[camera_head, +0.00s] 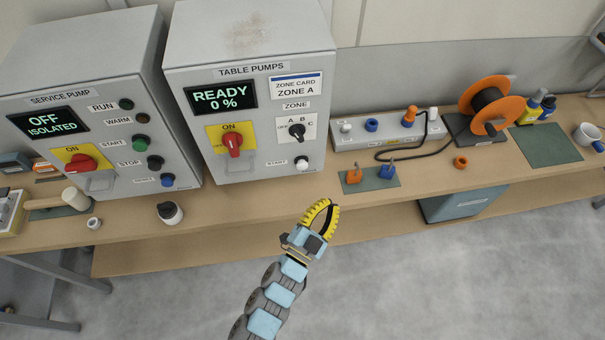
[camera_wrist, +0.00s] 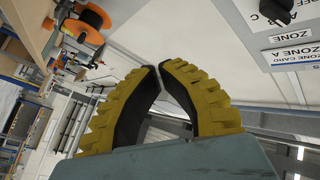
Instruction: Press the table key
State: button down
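The grey TABLE PUMPS cabinet (camera_head: 250,130) stands on the bench. Its display (camera_head: 220,97) reads READY 0 %. Its red rotary switch (camera_head: 233,143) sits on a yellow plate marked ON. Its black zone selector (camera_head: 298,132) is marked A B C, beside a ZONE A card (camera_head: 296,86). A pale round button (camera_head: 302,163) labelled START is at its lower right. No part is labelled "table key". My gripper (camera_head: 331,203) is in front of the bench edge, below and apart from the cabinet. In the wrist view its yellow fingertips (camera_wrist: 159,66) meet with nothing between them.
The SERVICE PUMP cabinet (camera_head: 88,110), showing OFF ISOLATED, stands at left. A black-lidded container (camera_head: 170,213) sits near the front edge. Right are a socket strip (camera_head: 385,130), orange and blue padlocks (camera_head: 354,175) on a green mat, and an orange cable reel (camera_head: 488,104).

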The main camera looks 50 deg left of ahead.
aim_at(302, 166)
jog(key=shift+g+y, duration=0.6)
jog(key=shift+g, duration=0.3)
jog(key=a+f, duration=0.1)
jog(key=f, duration=0.1)
jog(key=s+a+f+b, duration=0.1)
jog(key=a+f, duration=0.1)
jog(key=shift+s+a, duration=0.2)
jog(key=shift+a, duration=0.05)
jog(key=shift+w+a, duration=0.1)
jog(key=w+a, duration=0.4)
jog(key=a, duration=0.3)
jog(key=shift+w, duration=0.4)
jog(key=shift+a+r, duration=0.1)
dwell(0.4)
jog(key=shift+w+a, duration=0.25)
jog(key=shift+a, duration=0.05)
